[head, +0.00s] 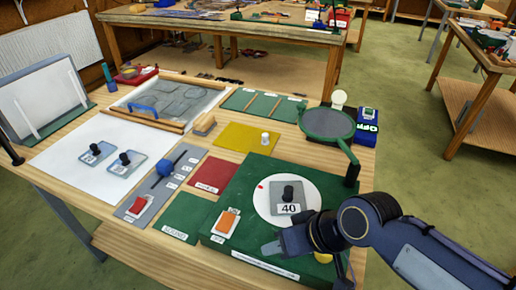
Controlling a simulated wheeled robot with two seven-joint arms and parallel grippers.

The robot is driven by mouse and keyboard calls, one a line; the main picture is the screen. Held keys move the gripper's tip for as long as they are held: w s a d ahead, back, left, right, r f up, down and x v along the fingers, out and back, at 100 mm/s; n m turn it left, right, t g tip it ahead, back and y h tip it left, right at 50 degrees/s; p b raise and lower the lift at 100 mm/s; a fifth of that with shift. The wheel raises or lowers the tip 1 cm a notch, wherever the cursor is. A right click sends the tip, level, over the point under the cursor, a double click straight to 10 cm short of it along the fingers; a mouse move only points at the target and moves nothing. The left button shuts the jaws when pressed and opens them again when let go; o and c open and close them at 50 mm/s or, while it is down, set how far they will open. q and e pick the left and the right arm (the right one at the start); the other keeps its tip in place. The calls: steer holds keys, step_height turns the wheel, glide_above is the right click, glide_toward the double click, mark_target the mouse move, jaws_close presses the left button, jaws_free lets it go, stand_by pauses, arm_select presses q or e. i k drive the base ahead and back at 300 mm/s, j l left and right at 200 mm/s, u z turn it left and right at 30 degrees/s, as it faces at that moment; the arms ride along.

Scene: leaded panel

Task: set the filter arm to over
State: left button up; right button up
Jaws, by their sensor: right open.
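The filter arm looks to be the green-rimmed dark round disc (327,124) on a green bar. The bar runs to a dark upright post (351,176) at the back right corner of the green box (246,188). The disc stands out behind the box, apart from the white round plate (267,206) on the box's top. My right gripper (270,247) is open, low over the front of the box, well in front of the filter arm. My right forearm hides the box's right front part. My left gripper is not in view.
A black knob on a grey plate marked 40 (289,209) and an orange switch (226,222) are on the box. A white bulb (338,99) and a blue box marked OFF (367,124) stand near the disc. A grey panel with a blue knob (165,166) lies left.

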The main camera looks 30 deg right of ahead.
mark_target(334, 125)
steer(key=k+z, duration=0.25)
steer(key=i+z, duration=0.1)
steer(key=z, duration=0.8)
steer(key=i+j+z, duration=0.1)
steer(key=z, duration=0.35)
steer(key=j+z, duration=0.65)
